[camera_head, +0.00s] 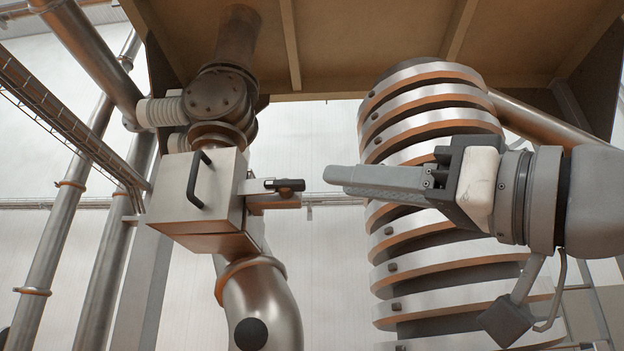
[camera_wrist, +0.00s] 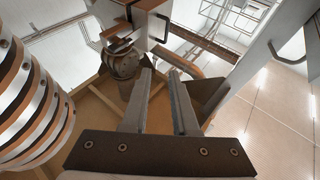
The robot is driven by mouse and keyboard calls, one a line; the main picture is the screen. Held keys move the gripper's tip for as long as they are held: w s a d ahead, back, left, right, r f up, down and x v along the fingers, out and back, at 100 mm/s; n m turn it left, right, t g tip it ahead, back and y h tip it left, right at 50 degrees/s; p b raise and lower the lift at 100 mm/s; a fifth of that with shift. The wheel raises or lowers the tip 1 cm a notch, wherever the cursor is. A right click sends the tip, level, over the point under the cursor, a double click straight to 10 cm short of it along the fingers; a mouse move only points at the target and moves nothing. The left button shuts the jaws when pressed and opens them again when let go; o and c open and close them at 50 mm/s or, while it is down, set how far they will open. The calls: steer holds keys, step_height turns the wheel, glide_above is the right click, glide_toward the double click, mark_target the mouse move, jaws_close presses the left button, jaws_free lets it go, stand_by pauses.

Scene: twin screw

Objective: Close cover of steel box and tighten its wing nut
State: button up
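The steel box (camera_head: 246,231) is in the upper left half of the head view, between pipes. Its cover (camera_head: 172,187) faces the head camera with a black handle (camera_head: 196,180). A bracket with a dark, rod-like piece, probably the wing nut (camera_head: 290,185), juts from the box's right side. My gripper (camera_head: 328,175) points left, a short gap from that piece. In the wrist view its fingers (camera_wrist: 160,73) are apart with nothing between them.
A large banded screw column (camera_head: 430,240) stands beside my gripper, overlapping it in the head view. A brown ceiling frame (camera_head: 350,45) is above. A bent pipe (camera_head: 262,300) runs below the box, and tall pipes (camera_head: 50,215) stand at the left.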

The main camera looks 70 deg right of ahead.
steer(key=v, duration=0.3)
steer(key=shift+s+a+f, duration=0.15)
steer(key=shift+s, duration=0.2)
steer(key=shift+w, duration=0.1)
jaws_close()
